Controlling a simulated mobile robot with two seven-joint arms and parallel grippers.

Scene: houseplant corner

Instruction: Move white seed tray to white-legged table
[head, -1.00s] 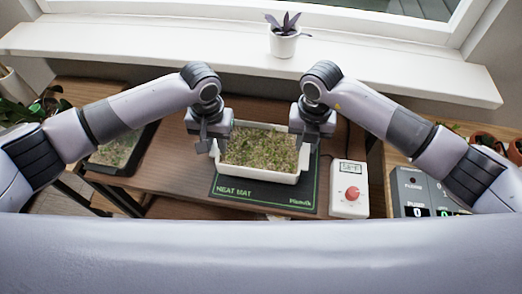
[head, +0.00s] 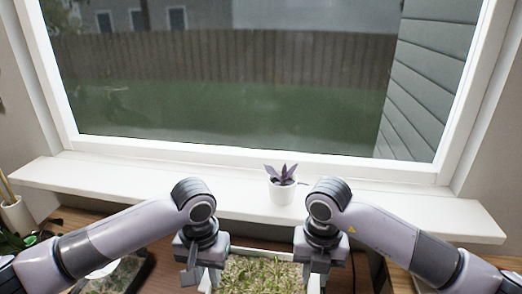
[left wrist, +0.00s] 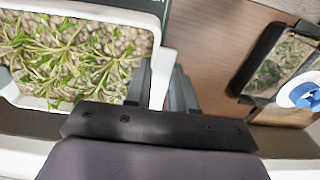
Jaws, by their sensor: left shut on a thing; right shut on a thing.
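The white seed tray (head: 262,253), filled with small green seedlings, is at the bottom of the head view between my grippers, its near part cut off by the frame. It also shows at the left of the left wrist view (left wrist: 85,11). My left gripper (head: 205,278) is shut on the tray's left side wall; in the left wrist view its fingers (left wrist: 162,90) stand either side of the white rim. My right gripper (head: 313,268) is shut on the tray's right side. I cannot tell whether the tray is clear of the surface below. No white-legged table is recognisable.
A potted purple plant (head: 283,187) stands on the white windowsill (head: 120,182), just behind my grippers. A dark tray with plants (left wrist: 243,72) lies to the left, with a blue-and-white object (left wrist: 309,94) near it. A brown wooden surface (left wrist: 215,45) lies between the trays.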

